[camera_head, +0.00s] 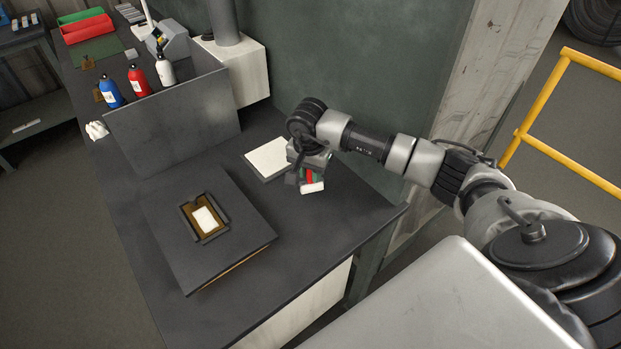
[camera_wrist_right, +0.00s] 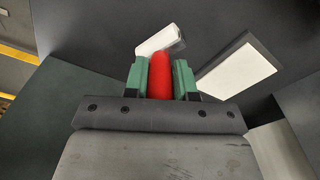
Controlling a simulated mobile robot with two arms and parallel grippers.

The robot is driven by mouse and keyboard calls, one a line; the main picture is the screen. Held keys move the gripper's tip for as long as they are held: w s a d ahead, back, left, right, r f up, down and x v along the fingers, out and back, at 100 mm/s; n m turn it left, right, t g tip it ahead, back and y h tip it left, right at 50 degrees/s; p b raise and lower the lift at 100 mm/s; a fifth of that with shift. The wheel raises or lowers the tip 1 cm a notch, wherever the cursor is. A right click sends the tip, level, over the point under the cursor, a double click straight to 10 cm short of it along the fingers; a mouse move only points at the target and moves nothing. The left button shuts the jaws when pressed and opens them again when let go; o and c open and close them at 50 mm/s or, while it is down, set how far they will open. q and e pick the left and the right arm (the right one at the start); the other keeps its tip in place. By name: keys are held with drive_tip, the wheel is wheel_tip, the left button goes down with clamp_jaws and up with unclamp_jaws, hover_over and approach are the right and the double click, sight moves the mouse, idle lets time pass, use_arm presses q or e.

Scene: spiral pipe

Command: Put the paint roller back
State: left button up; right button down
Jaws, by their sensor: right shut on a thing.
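The paint roller has a red handle and a white roller head (camera_head: 313,187). My right gripper (camera_head: 309,174) is shut on the red handle, above the right part of the dark workbench. In the right wrist view the handle (camera_wrist_right: 160,78) sits between two green finger pads, with the white head (camera_wrist_right: 162,40) beyond them. Whether the head touches the bench is hard to tell. A flat white rectangle with a dark border (camera_head: 268,158) lies beside the gripper, and it also shows in the right wrist view (camera_wrist_right: 236,74). My left gripper is not in view.
A dark square board (camera_head: 165,200) with a raised frame around a white block (camera_head: 208,219) stands left of the gripper. Behind a grey upright panel (camera_head: 175,120) are blue (camera_head: 110,91), red (camera_head: 139,80) and white (camera_head: 165,70) bottles. A yellow railing (camera_head: 570,160) stands right.

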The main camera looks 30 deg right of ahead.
wheel_tip(320, 180, down, 3)
drive_tip(key=shift+s+f+p, duration=0.1)
drive_tip(key=shift+f+p, duration=0.1)
drive_tip(key=shift+p, duration=0.45)
drive_tip(key=shift+f, duration=0.2)
drive_tip(key=shift+f+b, duration=0.2)
drive_tip(key=shift+b, duration=0.1)
drive_tip(key=c, duration=0.9)
unclamp_jaws()
drive_tip(key=shift+r, duration=0.1)
